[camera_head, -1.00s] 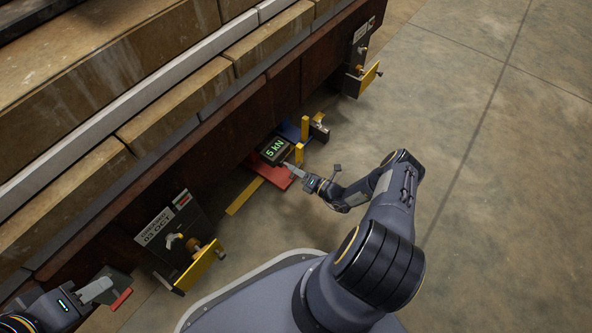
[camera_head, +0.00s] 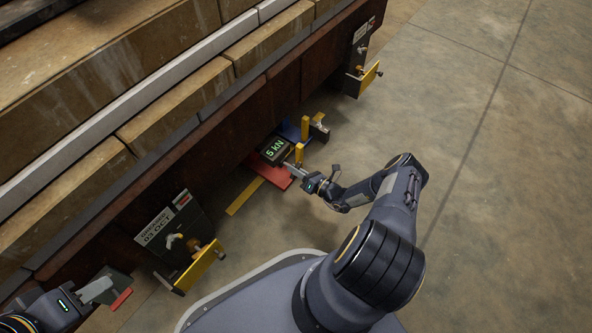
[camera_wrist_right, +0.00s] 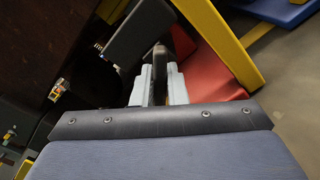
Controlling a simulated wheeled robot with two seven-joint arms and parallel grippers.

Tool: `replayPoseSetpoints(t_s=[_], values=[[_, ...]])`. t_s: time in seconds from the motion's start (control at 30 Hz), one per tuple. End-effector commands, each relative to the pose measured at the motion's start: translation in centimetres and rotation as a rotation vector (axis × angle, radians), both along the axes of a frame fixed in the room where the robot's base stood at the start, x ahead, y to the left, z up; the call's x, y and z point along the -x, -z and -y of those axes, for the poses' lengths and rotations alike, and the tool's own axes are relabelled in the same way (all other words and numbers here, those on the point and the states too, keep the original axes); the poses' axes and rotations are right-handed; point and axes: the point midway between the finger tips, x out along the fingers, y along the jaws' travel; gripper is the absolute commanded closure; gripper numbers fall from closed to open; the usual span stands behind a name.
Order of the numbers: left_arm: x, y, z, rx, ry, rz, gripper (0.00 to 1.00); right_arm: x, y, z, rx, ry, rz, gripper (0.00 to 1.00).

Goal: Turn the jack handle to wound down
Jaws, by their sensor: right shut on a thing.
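The jack sits low beside the dark beam, with a red base (camera_head: 268,172) and a dark display box (camera_head: 274,149) reading "5 kN". My right gripper (camera_head: 290,168) reaches to the front of the jack. In the right wrist view my right gripper (camera_wrist_right: 158,82) has its two pale fingers shut on a dark bar, the jack handle (camera_wrist_right: 159,58). The handle's far end is hidden behind a dark block. My left gripper (camera_head: 103,287) is at the lower left, against a dark piece with a red edge (camera_head: 121,298); whether it grips this is unclear.
Yellow posts (camera_head: 300,153) and a blue plate (camera_head: 291,131) stand close to the jack. A yellow strip (camera_head: 245,196) lies on the floor. Dark brackets with yellow plates (camera_head: 200,266) (camera_head: 362,80) flank it along the beam. The concrete floor (camera_head: 500,200) at right is clear.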

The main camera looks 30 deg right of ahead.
Motion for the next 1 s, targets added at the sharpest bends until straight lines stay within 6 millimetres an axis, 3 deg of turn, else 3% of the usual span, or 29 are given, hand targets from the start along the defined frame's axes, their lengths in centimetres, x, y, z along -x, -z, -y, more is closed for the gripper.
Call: replayPoseSetpoints(t_s=[1.0], values=[[0.0,0.0,0.0,0.0,0.0,0.0,0.64,0.07,0.06,0.04,0.254,0.001,0.103,1.0]])
